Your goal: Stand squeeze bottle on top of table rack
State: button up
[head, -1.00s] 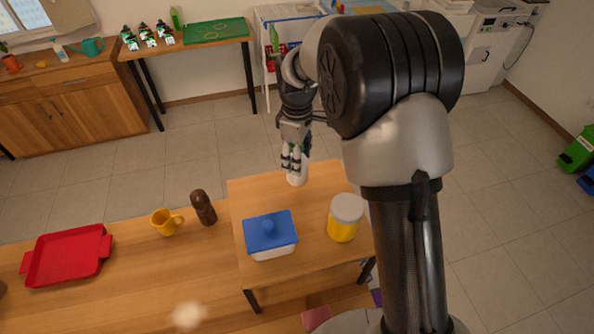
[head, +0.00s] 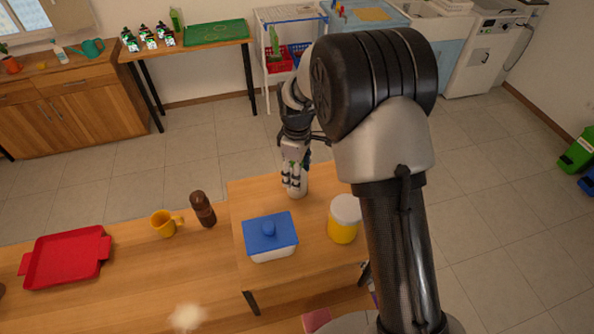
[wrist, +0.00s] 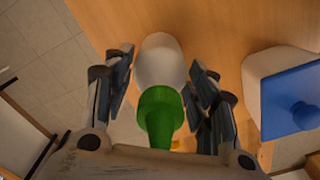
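The squeeze bottle, white with a green top (wrist: 160,108), stands on the small wooden table between my fingers in the wrist view. Its white body (head: 301,190) shows just under my gripper (head: 294,180) in the head view. My gripper (wrist: 160,88) is open, with a finger on each side of the bottle and gaps visible between. A white wire-frame rack (head: 260,52), which seems to be the table rack, stands against the back wall. It holds red and blue baskets and a green bottle. My arm hides part of its right side.
A white box with a blue lid (head: 270,232) and a yellow jar with a white lid (head: 344,222) share the small table. A brown shaker (head: 203,210), yellow mug (head: 164,224) and red tray (head: 66,258) are left. Open floor lies between table and rack.

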jog(key=o, duration=0.3)
jog(key=shift+r, duration=0.1)
notch_tip(320, 180, up, 13)
jog(key=shift+d+f+p, duration=0.1)
jog(key=shift+f+p, duration=0.1)
jog(key=shift+p, duration=0.3)
jog(key=s+d+r+m+t, duration=0.1)
jog(key=s+d+r+m, duration=0.2)
jog(key=s+r, duration=0.35)
jog(key=s+d+r+m+t, duration=0.1)
jog(key=s+d+r+m, duration=0.25)
jog(key=s+r, duration=0.35)
jog(key=s+d+f+m+t, duration=0.1)
jog(key=s+d+m, duration=0.1)
jog(key=s, duration=0.6)
jog(key=s+d+f+m+t, duration=0.1)
jog(key=s+m, duration=0.3)
jog(key=s, duration=0.4)
jog(key=shift+s+d+f+t, duration=0.3)
jog(key=shift+s+d+f, duration=0.05)
jog(key=shift+d+f, duration=0.1)
